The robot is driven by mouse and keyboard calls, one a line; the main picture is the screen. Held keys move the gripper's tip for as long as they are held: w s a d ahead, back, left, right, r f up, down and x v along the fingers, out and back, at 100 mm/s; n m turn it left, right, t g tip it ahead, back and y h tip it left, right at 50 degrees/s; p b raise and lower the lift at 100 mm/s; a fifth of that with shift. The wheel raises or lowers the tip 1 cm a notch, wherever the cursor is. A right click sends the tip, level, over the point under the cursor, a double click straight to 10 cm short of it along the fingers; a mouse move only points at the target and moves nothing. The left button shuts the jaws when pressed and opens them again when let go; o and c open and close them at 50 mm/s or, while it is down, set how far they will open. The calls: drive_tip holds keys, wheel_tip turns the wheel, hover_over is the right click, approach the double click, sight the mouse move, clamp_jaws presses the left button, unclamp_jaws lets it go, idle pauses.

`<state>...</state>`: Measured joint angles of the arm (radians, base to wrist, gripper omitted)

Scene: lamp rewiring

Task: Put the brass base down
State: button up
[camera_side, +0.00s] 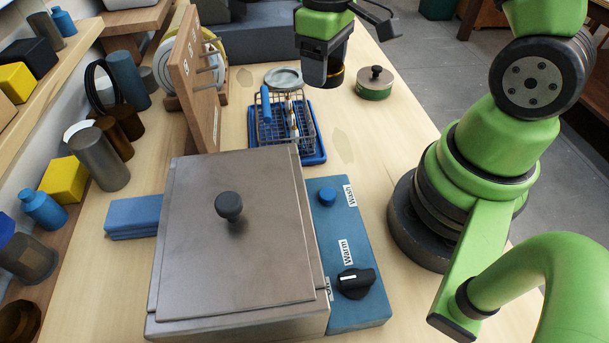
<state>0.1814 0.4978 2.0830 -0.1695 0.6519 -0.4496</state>
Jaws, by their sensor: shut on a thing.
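My gripper (322,76) is at the top centre of the side view, pointing down over the far part of the bench. Its dark jaws are shut on the brass base (337,77), a small dark golden round piece. Only a sliver of its edge shows; the jaws hide most of it. It is close above the bench top, and I cannot tell whether it touches. A pale grey round dish (284,78) lies to its left, and a green tin with a black knob (374,86) is to its right.
A wire basket (271,130) with a blue-handled tool stands on a blue tray (314,150), nearer the camera. A lidded metal box (200,240) and a blue control panel (345,225) fill the front. An upright wooden peg board (187,75) stands left. Bare bench (375,140) lies right of the tray.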

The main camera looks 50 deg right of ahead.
drive_tip(key=n, duration=0.1)
approach(338, 131)
wheel_tip(338, 131, down, 2)
drive_tip(key=shift+d, duration=0.1)
drive_tip(key=shift+f, duration=2.4)
drive_tip(key=shift+f, duration=0.15)
drive_tip(key=o, duration=1)
drive_tip(key=shift+c, duration=0.2)
